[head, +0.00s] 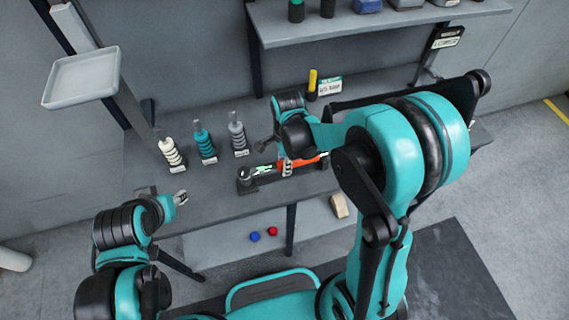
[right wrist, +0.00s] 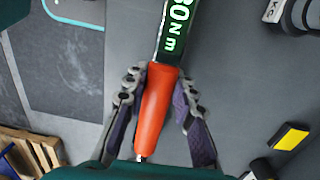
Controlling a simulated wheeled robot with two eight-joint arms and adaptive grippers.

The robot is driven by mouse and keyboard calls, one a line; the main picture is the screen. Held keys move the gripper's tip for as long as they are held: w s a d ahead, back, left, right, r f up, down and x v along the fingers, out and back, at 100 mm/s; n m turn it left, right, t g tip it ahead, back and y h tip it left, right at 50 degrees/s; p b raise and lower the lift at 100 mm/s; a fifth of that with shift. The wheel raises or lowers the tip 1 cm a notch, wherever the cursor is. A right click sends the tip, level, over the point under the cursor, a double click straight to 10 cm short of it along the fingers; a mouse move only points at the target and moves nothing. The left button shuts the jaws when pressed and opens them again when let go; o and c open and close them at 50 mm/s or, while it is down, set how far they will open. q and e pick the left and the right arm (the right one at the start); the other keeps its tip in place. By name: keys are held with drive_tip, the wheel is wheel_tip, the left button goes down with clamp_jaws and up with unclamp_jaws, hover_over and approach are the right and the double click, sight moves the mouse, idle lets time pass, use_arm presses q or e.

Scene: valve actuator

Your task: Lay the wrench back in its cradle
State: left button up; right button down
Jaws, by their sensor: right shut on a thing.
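The wrench has an orange handle (head: 305,161) and a dark section with green lit digits (head: 262,169). In the right wrist view its orange grip (right wrist: 153,110) runs between the purple-padded fingers, with the display (right wrist: 173,30) beyond them. My right gripper (head: 287,168) is shut on the orange grip. The dark cradle (head: 246,184) is on the bench below the wrench's left end. The arm hides part of the wrench, and I cannot tell whether it touches the cradle. My left gripper (head: 181,198) is empty near the bench's front left corner; its opening is too small to judge.
Three coil-shaped parts, white (head: 172,153), teal (head: 204,144) and grey (head: 238,138), stand at the back left of the bench (head: 215,205). A yellow-and-black item (head: 312,84) and green sign (head: 330,86) stand behind. A shelf (head: 350,25) overhangs the back. Red and blue knobs (head: 272,231) lie below.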

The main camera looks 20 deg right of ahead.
drive_tip(key=shift+f+b, duration=1)
drive_tip(key=shift+f, duration=0.15)
drive_tip(key=c, duration=1.2)
unclamp_jaws()
drive_tip(key=shift+r, duration=0.15)
drive_tip(key=r, duration=1.1)
drive_tip(key=shift+w+d+r, duration=0.2)
drive_tip(key=shift+d+r, duration=0.05)
drive_tip(key=shift+r, duration=0.15)
drive_tip(key=s+d+n+t+b, duration=0.1)
drive_tip(key=s+n+t, duration=0.1)
drive_tip(key=n, duration=0.4)
drive_tip(key=s+d+n+t, duration=0.1)
drive_tip(key=s+n+t, duration=0.2)
drive_tip(key=s+n, duration=0.2)
drive_tip(key=s+d+n+t+b, duration=0.1)
drive_tip(key=s+d+n+t, duration=0.1)
drive_tip(key=n, duration=0.4)
drive_tip(key=shift+s+d+f+n+t+b, duration=0.1)
drive_tip(key=shift+s+f+n+t+b, duration=0.1)
drive_tip(key=shift+s, duration=0.25)
drive_tip(key=shift+s+f+n+t+b, duration=0.1)
drive_tip(key=shift+s+f, duration=0.05)
drive_tip(key=shift+s, duration=0.25)
